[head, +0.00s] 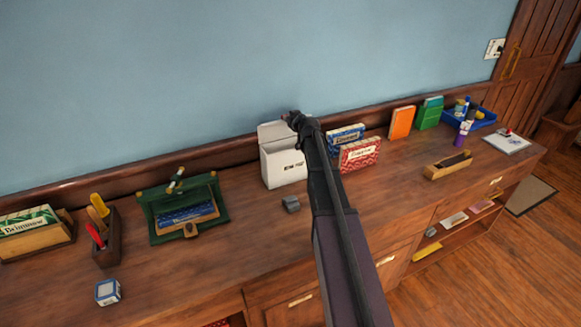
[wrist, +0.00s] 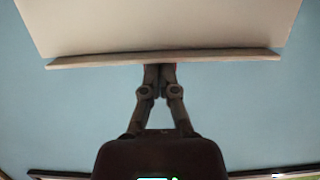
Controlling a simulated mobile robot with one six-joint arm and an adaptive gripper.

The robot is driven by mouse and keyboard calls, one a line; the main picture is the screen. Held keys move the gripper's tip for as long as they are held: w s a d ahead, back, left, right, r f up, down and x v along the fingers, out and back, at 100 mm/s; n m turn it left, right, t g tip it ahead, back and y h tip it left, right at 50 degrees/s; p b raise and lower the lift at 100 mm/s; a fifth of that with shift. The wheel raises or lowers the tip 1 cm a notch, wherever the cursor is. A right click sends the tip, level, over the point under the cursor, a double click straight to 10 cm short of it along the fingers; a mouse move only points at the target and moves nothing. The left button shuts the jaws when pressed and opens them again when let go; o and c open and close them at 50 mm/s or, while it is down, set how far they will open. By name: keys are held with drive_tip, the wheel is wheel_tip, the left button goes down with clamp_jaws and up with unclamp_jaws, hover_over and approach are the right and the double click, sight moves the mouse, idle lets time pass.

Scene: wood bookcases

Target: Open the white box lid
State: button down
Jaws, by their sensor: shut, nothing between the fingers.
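My gripper (head: 291,116) is at the lid's upper edge, and my arm hides the right part of the box. In the wrist view my gripper (wrist: 160,69) has its fingers together, with nothing seen between them. Their tips meet the edge of a pale panel, which looks like the lid (wrist: 165,28). I cannot tell whether they touch it.
On the counter (head: 245,240), a green case (head: 162,205) and a wooden holder (head: 107,240) stand to the left. A red box (head: 361,154) and a blue box (head: 346,134) stand close right of my arm.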

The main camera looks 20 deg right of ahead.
drive_tip(key=shift+s, duration=0.15)
idle(0.3)
drive_tip(key=shift+s+d, duration=0.15)
drive_tip(key=shift+s, duration=2.75)
drive_tip(key=s+a+f+n+g+y, duration=0.1)
drive_tip(key=s+a+f+g, duration=0.25)
drive_tip(key=s+a, duration=0.35)
drive_tip(key=s+a+f+n+g+y, duration=0.1)
drive_tip(key=s+a+f+g+y, duration=0.25)
drive_tip(key=a, duration=0.65)
drive_tip(key=s+a+f+g+h, duration=0.1)
drive_tip(key=s+a+f+g, duration=0.1)
drive_tip(key=s, duration=0.5)
drive_tip(key=s+a+f+m+g+h, duration=0.1)
drive_tip(key=s+f+g+h, duration=0.1)
drive_tip(key=s, duration=0.6)
drive_tip(key=s+a+f+m+g+h, duration=0.1)
drive_tip(key=s+a+f+g+h, duration=0.1)
drive_tip(key=s, duration=0.5)
drive_tip(key=shift+s+a+g, duration=0.3)
drive_tip(key=shift+s+g, duration=0.05)
drive_tip(key=shift+g, duration=0.45)
